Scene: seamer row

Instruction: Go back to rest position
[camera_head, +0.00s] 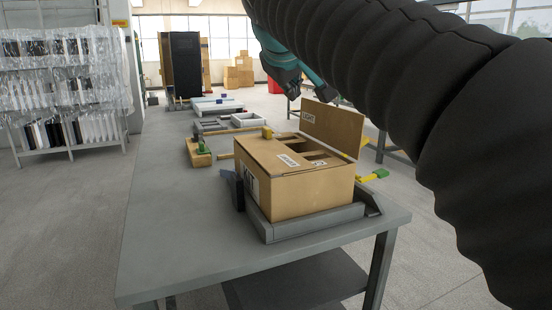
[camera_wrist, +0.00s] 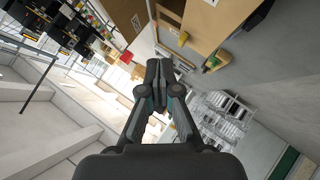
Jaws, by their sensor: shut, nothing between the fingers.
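My gripper (camera_wrist: 159,72) is shut and empty in the wrist view, its fingertips together near the picture's middle. In the head view my arm comes in from the upper right, and the teal wrist part is above and behind the cardboard box (camera_head: 290,198). The gripper's fingertips are hard to make out there. The box sits in a grey fixture (camera_head: 310,228) on the table. One flap stands up at its back right, and other flaps lie over the top with a gap between them. Nothing touches the gripper.
The grey table (camera_head: 160,235) runs away from me. Beyond the box are a wooden block with a green part (camera_head: 200,155), grey trays (camera_head: 245,119) and a dark cabinet (camera_head: 182,65). A rack of wrapped parts (camera_head: 65,90) stands left. Floor at far left is clear.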

